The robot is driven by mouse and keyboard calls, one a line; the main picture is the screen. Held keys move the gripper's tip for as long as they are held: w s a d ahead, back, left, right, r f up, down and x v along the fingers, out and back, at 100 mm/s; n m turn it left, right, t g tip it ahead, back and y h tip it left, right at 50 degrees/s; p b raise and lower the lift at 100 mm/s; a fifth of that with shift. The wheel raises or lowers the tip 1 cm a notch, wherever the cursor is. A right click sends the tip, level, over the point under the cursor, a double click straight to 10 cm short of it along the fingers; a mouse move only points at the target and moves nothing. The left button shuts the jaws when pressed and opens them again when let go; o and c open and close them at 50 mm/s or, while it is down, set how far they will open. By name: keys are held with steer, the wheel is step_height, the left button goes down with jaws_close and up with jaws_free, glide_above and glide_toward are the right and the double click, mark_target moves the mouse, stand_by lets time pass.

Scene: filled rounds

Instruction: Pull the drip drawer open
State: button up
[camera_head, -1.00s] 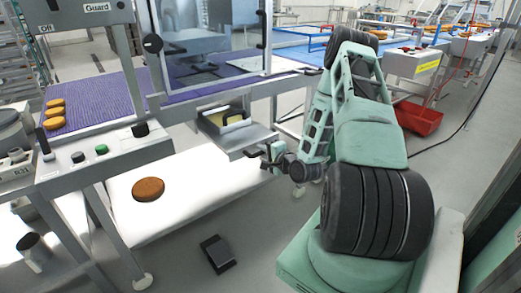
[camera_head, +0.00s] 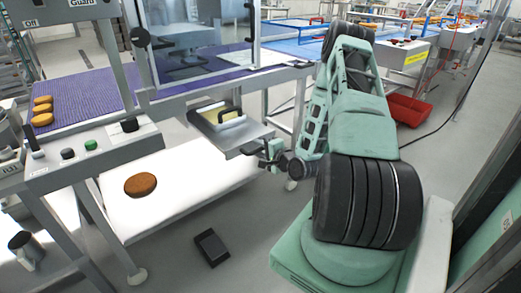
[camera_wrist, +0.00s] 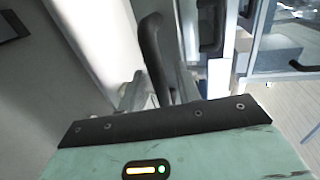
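The drip drawer (camera_head: 246,139) is a steel tray under the purple belt. It juts out from the machine frame in the head view. A dark bar handle (camera_wrist: 151,44) stands out in the wrist view, and its lower end lies between the two fingers of my gripper (camera_wrist: 158,92). The fingers look close against it on both sides, though the contact is partly hidden by my gripper's body. In the head view my gripper (camera_head: 269,154) is at the right front end of the drawer, and the fingertips are too small to make out.
A white low surface with a brown round (camera_head: 140,185) lies below left. A dark pedal (camera_head: 212,248) is on the floor. A red bin (camera_head: 408,113) stands beyond my arm.

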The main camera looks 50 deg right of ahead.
steer(key=p+v, duration=0.2)
steer(key=v, duration=1.5)
steer(key=shift+s, duration=0.2)
steer(key=shift+r, duration=0.1)
